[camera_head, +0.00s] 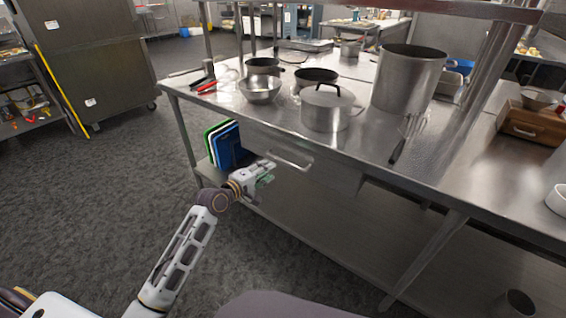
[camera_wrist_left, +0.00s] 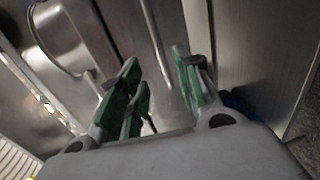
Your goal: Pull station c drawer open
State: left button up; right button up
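The steel drawer (camera_head: 312,172) is set under the front edge of the steel table and looks shut. Its bar handle (camera_head: 289,160) is on its front, and the bar also shows in the left wrist view (camera_wrist_left: 155,38). My left gripper (camera_head: 267,173) is just left of and below the handle in the head view. In the left wrist view its green-padded fingers (camera_wrist_left: 158,72) are spread apart, with the bar lying between and ahead of them. I cannot tell whether they touch it. My right gripper is out of view.
The steel table (camera_head: 368,168) carries a lidded pot (camera_head: 326,112), a tall stockpot (camera_head: 408,80), a bowl (camera_head: 260,91) and a whisk (camera_head: 399,147). Blue and green boards (camera_head: 226,145) stand on the lower shelf behind my gripper. The carpet (camera_head: 90,215) at left is clear.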

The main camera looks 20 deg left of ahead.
aim_at(283, 161)
pick_arm(q)
jog(key=shift+b+x, duration=1.1)
jog(key=shift+x, duration=4.35)
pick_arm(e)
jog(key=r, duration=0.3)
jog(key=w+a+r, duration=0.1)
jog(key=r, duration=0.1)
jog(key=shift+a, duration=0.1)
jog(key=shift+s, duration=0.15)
pick_arm(q)
grip_shut()
